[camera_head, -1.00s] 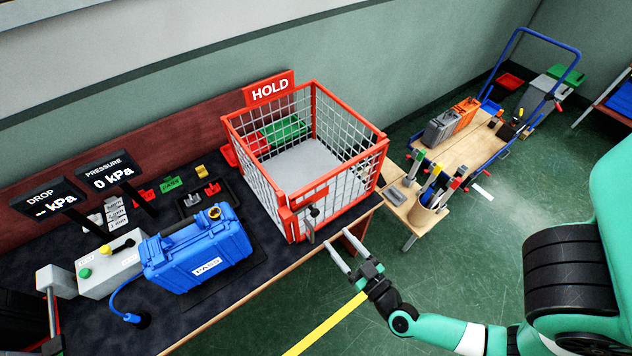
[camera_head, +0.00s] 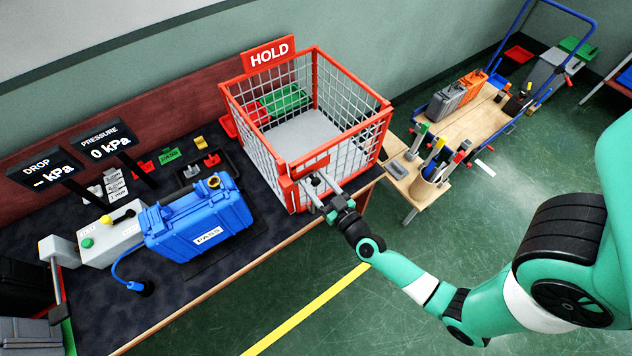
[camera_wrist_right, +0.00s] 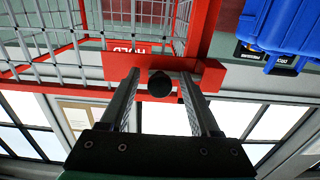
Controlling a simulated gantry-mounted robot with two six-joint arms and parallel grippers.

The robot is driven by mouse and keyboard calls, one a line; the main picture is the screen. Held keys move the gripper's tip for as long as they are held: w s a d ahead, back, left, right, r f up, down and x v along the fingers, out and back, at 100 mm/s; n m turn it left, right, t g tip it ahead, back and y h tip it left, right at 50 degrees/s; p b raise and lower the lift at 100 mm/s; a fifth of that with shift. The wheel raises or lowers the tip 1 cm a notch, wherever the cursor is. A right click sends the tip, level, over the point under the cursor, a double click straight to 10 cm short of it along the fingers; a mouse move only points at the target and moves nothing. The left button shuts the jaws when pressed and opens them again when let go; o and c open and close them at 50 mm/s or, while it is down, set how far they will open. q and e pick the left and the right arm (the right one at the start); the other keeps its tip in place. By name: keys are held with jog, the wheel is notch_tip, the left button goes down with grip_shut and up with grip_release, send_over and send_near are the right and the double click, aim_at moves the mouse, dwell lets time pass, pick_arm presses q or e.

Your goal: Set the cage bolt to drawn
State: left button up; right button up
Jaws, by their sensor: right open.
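The red wire cage (camera_head: 352,170) under the HOLD sign stands on the dark bench, with a red latch plate (camera_head: 309,165) on its front corner. In the right wrist view a dark round bolt knob (camera_wrist_right: 160,84) sits in front of the red bar (camera_wrist_right: 208,76). My right gripper (camera_head: 316,191) is at the cage's front; in the wrist view its two fingers (camera_wrist_right: 160,98) are open, one on each side of the knob. I cannot tell whether they touch it. The fingers partly hide the bolt in the head view. My left gripper is not in view.
A blue case (camera_head: 201,224) marked PASS stands left of the cage. The floor in front of the bench is clear.

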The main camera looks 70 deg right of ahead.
grip_shut()
dwell(0.3)
dwell(1.1)
